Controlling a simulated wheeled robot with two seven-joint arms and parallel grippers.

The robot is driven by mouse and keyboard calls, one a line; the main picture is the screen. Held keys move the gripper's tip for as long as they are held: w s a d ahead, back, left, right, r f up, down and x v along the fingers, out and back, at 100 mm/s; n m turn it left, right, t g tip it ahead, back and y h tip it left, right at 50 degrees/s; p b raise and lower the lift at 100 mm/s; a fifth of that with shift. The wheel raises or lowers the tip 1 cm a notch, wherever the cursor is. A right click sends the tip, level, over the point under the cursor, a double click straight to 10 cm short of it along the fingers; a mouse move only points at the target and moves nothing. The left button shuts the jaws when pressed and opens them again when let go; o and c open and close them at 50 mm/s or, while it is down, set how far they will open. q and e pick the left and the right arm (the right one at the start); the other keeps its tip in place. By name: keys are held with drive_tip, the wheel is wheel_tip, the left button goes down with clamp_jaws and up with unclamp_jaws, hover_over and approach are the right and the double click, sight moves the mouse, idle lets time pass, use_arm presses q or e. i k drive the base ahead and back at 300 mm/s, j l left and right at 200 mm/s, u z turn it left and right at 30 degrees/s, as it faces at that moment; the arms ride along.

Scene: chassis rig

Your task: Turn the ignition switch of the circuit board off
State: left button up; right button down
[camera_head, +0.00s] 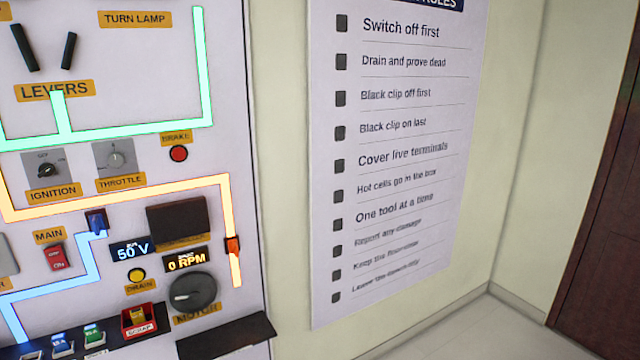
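The circuit board (130,240) is a pale upright panel on the left of the head view. Its ignition switch (46,170) is a black rotary knob on a grey square plate, above an orange IGNITION label (53,191). Small lettering stands on the plate above the knob, but the knob's exact setting is too small to tell. Neither of my grippers is in the head view.
Beside the ignition are a throttle dial (116,157) and a red brake button (179,153). Below are a red main switch (56,258), displays reading 50 V (132,251) and 0 RPM (187,260), and a motor dial (194,292). A dark ledge (228,338) juts out underneath. A rules poster (395,150) hangs right.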

sight(46, 169)
drive_tip(key=u, duration=1.5)
